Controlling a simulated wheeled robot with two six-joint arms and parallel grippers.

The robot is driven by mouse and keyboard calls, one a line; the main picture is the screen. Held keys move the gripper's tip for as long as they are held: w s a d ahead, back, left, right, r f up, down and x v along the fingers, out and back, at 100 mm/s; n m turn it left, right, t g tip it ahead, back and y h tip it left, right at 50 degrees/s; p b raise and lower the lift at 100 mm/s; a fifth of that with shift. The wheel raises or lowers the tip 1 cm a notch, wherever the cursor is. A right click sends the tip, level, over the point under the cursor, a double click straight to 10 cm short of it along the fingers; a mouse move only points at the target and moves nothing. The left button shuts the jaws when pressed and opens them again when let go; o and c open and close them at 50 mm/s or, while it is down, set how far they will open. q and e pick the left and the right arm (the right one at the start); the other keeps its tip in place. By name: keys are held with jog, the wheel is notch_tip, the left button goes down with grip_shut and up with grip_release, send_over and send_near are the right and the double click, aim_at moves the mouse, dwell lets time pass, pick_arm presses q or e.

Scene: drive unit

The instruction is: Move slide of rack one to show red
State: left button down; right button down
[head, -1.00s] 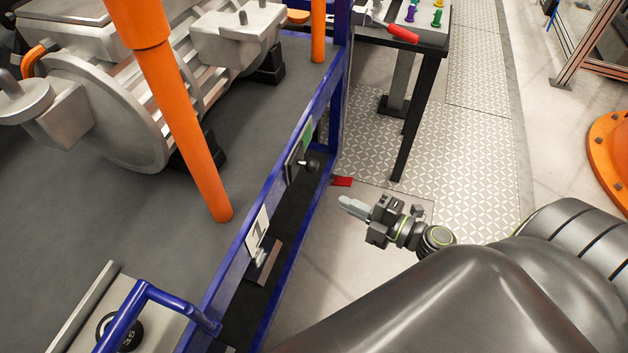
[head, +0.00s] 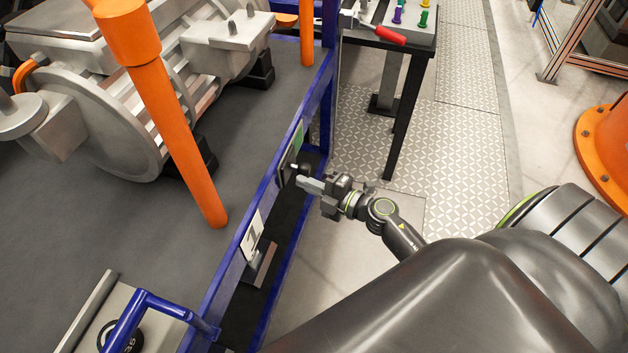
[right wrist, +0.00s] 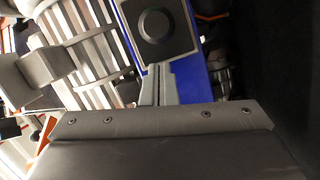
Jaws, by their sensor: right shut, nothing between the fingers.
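The blue rack (head: 232,268) carries a white card marked "1" (head: 251,234) on its side rail. Farther along the rail is the slide, a dark plate (head: 284,171) with a round black knob (head: 303,168). A green patch (head: 298,138) shows beside the plate; I see no red on the indicator. My right gripper (head: 300,184) is shut and empty, its fingertips close to the knob. In the right wrist view the knob (right wrist: 154,25) faces me just beyond the shut fingertips (right wrist: 160,70); I cannot tell whether they touch. My left gripper is out of view.
Orange posts (head: 180,130) and a large metal drive unit (head: 95,115) stand on the rack's grey top. A black table (head: 395,130) with a red-handled tool (head: 388,36) is beyond. Open floor (head: 340,245) lies right of the rack.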

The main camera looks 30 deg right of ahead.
jog(key=shift+w+d+f, duration=0.15)
jog(key=shift+w+d, duration=0.3)
jog(key=shift+d, duration=0.1)
jog(key=w+d+b, duration=0.2)
jog(key=w+d, duration=0.3)
jog(key=d, duration=0.1)
jog(key=shift+w+d, duration=0.25)
jog(key=shift+w, duration=0.15)
jog(key=b+v, duration=0.2)
jog(key=v, duration=1.5)
jog(key=shift+d+b, duration=0.15)
jog(key=shift+b, duration=0.2)
